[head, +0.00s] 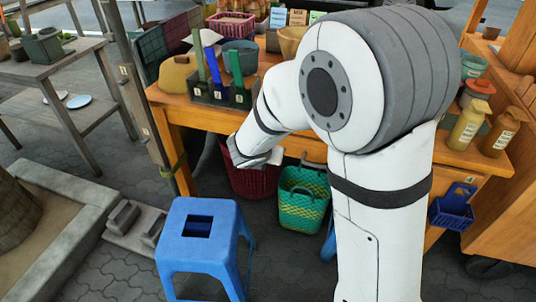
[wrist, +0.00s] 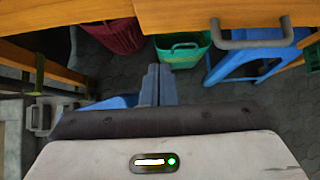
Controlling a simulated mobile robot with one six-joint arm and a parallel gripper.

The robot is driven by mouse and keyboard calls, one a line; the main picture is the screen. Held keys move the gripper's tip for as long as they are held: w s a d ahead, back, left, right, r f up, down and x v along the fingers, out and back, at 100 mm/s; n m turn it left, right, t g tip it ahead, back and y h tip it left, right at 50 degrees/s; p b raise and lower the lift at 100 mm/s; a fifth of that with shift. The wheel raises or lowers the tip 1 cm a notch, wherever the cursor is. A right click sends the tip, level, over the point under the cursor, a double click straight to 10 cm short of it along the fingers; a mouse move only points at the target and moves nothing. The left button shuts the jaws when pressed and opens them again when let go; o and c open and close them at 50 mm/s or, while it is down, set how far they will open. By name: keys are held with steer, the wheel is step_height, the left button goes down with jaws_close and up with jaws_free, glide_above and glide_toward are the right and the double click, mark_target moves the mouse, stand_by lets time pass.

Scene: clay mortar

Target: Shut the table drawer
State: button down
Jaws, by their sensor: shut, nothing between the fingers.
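The orange wooden table (head: 185,118) stands beyond my arm in the head view, and my arm hides much of its front. In the wrist view an orange drawer front (wrist: 195,14) with a grey bar handle (wrist: 252,38) shows at the top right. How far the drawer stands out is not clear. My gripper (wrist: 156,72) is shut and empty. Its fingertips are below and left of the handle in the picture, apart from it. In the head view my wrist is low in front of the table's left part.
A blue stool (head: 188,250) stands on the paving in front of the table. A green basket (head: 303,203) and a dark red basket (head: 252,180) are under the table. A blue basket (head: 452,210) hangs at the table's right side. Bottles and tools crowd the tabletop.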

steer(key=w+d+f+b, duration=0.1)
steer(key=w+d+f, duration=0.1)
steer(key=w+f, duration=0.2)
steer(key=w, duration=0.3)
steer(key=shift+w+d+f, duration=0.15)
steer(key=shift+w+d, duration=0.2)
steer(key=shift+w, duration=0.05)
steer(key=w, duration=0.2)
steer(key=w+d+p, duration=0.1)
steer(key=shift+w+d, duration=0.1)
steer(key=shift+w, duration=0.25)
steer(key=shift+w+d+r, duration=0.15)
steer(key=shift+w+r, duration=0.05)
steer(key=shift+w, duration=0.15)
